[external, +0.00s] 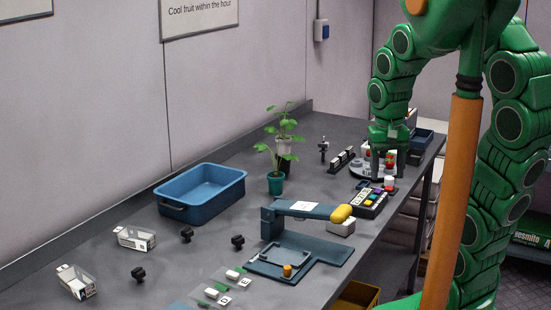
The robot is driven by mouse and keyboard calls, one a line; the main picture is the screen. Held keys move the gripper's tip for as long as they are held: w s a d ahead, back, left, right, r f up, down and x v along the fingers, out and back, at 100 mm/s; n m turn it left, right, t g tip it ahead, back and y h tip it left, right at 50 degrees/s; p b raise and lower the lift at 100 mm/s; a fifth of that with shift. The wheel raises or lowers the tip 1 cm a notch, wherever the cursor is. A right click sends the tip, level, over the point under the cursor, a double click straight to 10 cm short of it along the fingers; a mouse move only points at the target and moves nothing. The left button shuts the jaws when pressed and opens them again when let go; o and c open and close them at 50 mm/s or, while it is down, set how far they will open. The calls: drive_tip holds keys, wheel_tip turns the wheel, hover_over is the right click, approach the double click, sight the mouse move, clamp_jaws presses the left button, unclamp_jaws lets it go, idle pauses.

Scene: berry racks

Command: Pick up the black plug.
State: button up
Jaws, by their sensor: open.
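Several small black pieces that could be the black plug stand on the grey table, far to the left of my gripper. One is beside the blue tub (186,235), and I call it the first black piece. A second black piece (238,241) is to its right, and a third black piece (138,274) is nearer the front left. I cannot tell which of them is the plug. My gripper (388,168) is open at the far right end of the table, pointing down over a grey device with small coloured parts. The space between its fingers is hard to see.
A blue tub (172,208), potted plants (275,184), a blue press-like device with a yellow knob (341,214) and a keypad box (369,204) stand between. White cartons (134,239) lie at left. Bare table lies around the black pieces.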

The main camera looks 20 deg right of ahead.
drive_tip(key=w+a+m+t, duration=0.1)
drive_tip(key=w+a, duration=0.7)
drive_tip(key=a, duration=0.1)
drive_tip(key=m, duration=0.8)
hover_over(238, 237)
drive_tip(key=shift+g+y, duration=0.3)
drive_tip(key=shift+g, duration=0.1)
drive_tip(key=f, duration=1.2)
drive_tip(key=shift+w+d+f, duration=0.2)
drive_tip(key=shift+w+d, duration=0.05)
drive_tip(key=shift+d, duration=0.1)
drive_tip(key=shift+s+f, duration=0.15)
drive_tip(key=shift+f, duration=0.35)
drive_tip(key=shift+s+a+f, duration=0.1)
drive_tip(key=shift+a+f, duration=0.1)
drive_tip(key=shift+f, duration=1.6)
drive_tip(key=shift+a+f, duration=0.2)
drive_tip(key=shift+f, duration=1.6)
drive_tip(key=c, duration=1)
